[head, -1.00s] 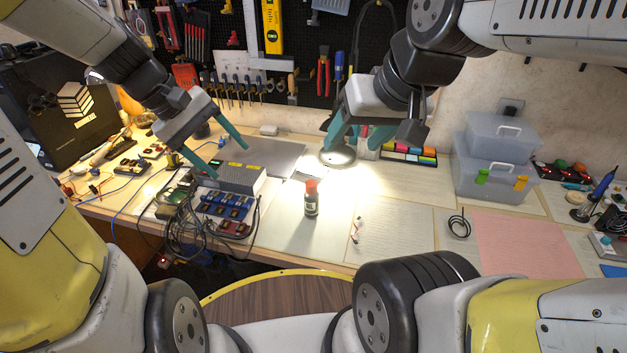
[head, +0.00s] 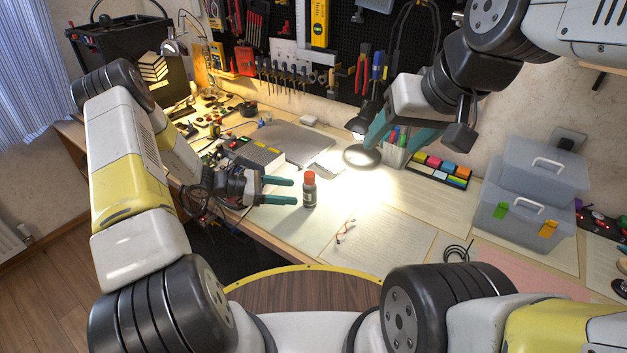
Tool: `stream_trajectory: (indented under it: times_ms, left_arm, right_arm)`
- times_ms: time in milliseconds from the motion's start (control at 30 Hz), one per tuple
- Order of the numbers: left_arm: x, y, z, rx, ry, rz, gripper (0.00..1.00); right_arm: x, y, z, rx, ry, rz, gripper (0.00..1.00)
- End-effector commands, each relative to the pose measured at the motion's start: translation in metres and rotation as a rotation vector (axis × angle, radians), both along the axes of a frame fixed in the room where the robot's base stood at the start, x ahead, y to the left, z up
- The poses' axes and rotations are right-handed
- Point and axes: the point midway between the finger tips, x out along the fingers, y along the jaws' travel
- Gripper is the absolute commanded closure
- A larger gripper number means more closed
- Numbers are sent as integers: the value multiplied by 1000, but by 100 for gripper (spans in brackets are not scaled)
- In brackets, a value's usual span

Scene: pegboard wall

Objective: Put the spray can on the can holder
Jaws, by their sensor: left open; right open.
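The spray can (head: 309,191), small and dark with a red cap, stands upright on the workbench. My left gripper (head: 295,191) is open just to its left. Its two teal fingers point at the can, and the can is not visibly between them. My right gripper (head: 382,147) is open and empty, above the bench by the lamp and the pen cup. I cannot clearly identify the can holder; a pale grey bracket (head: 376,4) is cut off at the top edge of the pegboard.
Clear plastic boxes (head: 525,215) stand at right. Electronics and cables crowd the bench's left. Paper sheets around the can are mostly clear.

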Motion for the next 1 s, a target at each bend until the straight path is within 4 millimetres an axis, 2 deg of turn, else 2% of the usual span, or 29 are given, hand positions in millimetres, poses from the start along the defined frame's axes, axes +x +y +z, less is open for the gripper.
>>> stream_trajectory:
  times_ms: [367,600,833,867,1000]
  left_arm:
    - [4,-36,-11,0,1,-2,34]
    - [9,-69,-19,0,-1,-3,34]
    - [10,-72,-20,1,-2,-1,34]
    - [10,-72,-20,1,-2,-1,38]
    - [10,-72,-20,1,-2,-1,66]
  right_arm:
    - [0,0,0,0,0,0,38]
    - [0,0,0,0,0,0,38]
    - [0,0,0,0,0,0,38]
    - [0,0,0,0,0,0,38]
    - [0,0,0,0,0,0,38]
